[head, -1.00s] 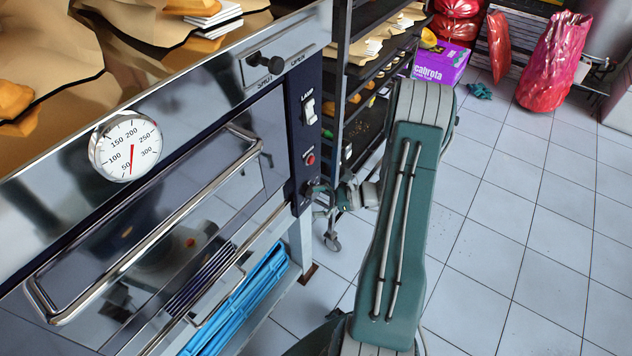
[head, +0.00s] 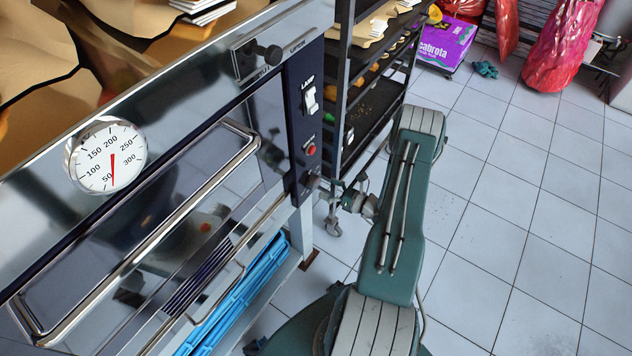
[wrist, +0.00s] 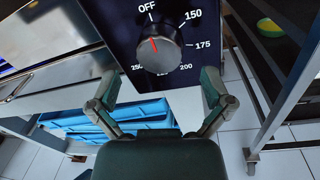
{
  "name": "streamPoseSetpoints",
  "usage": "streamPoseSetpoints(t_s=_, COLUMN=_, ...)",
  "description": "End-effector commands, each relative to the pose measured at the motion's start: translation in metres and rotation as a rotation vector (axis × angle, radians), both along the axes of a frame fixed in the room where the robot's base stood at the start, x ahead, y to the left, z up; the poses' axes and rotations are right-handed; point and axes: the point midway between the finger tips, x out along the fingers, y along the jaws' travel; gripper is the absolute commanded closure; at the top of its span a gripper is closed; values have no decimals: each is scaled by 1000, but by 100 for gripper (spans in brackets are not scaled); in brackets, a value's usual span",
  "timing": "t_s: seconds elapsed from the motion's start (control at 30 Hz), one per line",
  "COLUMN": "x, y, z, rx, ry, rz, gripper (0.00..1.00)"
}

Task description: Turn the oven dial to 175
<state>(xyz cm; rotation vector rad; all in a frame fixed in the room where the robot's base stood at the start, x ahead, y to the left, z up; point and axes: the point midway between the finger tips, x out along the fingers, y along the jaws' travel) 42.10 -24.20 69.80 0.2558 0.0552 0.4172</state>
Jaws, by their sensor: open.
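The oven dial (wrist: 160,50) is a round metal knob on the dark control panel. Its red pointer line points up, close to the OFF mark, and the 175 mark is at its right. In the head view the dial (head: 312,180) is at the panel's lower end, partly hidden. My gripper (wrist: 160,80) is open and empty, with one finger on each side below the dial. The fingers look apart from it. In the head view my gripper (head: 345,199) is small and just right of the panel.
A round gauge (head: 108,155), a lamp switch (head: 310,99) and a red button (head: 311,150) are on the oven front. Long door handles (head: 150,235) stick out. A dark rack (head: 375,125) stands close behind my arm. Tiled floor (head: 510,200) is clear at right.

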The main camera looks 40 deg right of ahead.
Motion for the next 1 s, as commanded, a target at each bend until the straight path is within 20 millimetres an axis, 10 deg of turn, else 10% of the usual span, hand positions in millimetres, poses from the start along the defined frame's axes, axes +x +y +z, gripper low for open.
streamPoseSetpoints(t_s=0.6, x=38, y=17, z=0, rx=0, ry=1, rz=0, gripper=0)
streamPoseSetpoints(t_s=0.77, x=38, y=17, z=0, rx=0, ry=1, rz=0, gripper=71)
streamPoseSetpoints(t_s=1.0, x=38, y=17, z=0, rx=0, ry=2, rz=-2, gripper=77)
